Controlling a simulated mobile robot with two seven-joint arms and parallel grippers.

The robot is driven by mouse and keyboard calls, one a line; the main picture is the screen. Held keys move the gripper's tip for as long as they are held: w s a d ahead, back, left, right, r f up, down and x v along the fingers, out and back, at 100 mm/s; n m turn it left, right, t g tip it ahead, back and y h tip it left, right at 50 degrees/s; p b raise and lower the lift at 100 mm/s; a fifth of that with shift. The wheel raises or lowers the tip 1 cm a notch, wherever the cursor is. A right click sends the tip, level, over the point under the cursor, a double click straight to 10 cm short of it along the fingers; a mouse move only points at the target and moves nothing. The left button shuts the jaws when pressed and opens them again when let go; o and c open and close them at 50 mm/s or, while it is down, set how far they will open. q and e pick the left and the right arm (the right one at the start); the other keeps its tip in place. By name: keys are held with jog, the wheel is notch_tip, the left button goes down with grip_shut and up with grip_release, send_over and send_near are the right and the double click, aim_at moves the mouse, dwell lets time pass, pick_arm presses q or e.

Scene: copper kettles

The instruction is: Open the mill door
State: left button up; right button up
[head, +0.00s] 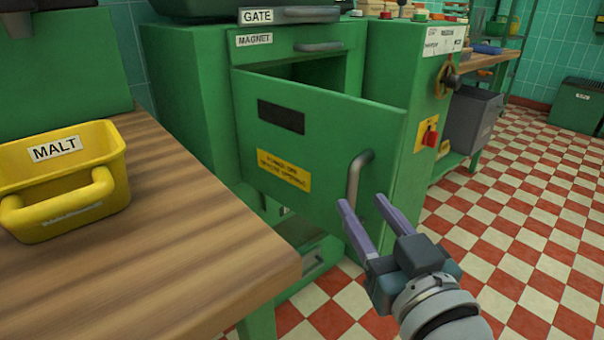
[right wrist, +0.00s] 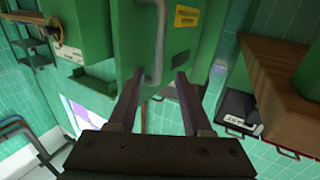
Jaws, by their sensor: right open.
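The green mill door (head: 300,150) stands partly open on the mill (head: 200,100), its right side swung out, with a dark gap above its top edge. It has a dark window panel, a yellow warning label and a grey bar handle (head: 357,172) near its right edge. My right gripper (head: 361,202) is open at the lower end of the handle. In the right wrist view the handle (right wrist: 156,45) shows just beyond the open, empty fingertips. I cannot tell whether they touch it. The mill's inside is mostly hidden by the door. My left gripper is not in view.
A wooden bench (head: 170,240) at left holds a yellow MALT bin (head: 60,200). A red emergency button (head: 431,138) and a handwheel (head: 447,80) are on the mill's right side. A grey bin (head: 473,120) stands behind. The checkered floor (head: 520,220) at right is clear.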

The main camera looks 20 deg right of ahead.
jog(key=s, duration=0.4)
jog(key=shift+a, duration=0.25)
jog(key=shift+p, duration=0.3)
jog(key=s+r+n+g+y+p, duration=0.1)
jog(key=s+r+n+g+p, duration=0.1)
jog(key=s+r+g+p, duration=1)
jog(key=s+r+n+g+y+p, duration=0.15)
jog(key=s+r+p, duration=0.45)
jog(key=r+p, duration=1.25)
notch_tip(320, 180, up, 35)
jog(key=p, duration=3.7)
jog(key=shift+a+g, duration=0.45)
jog(key=shift+h, duration=0.25)
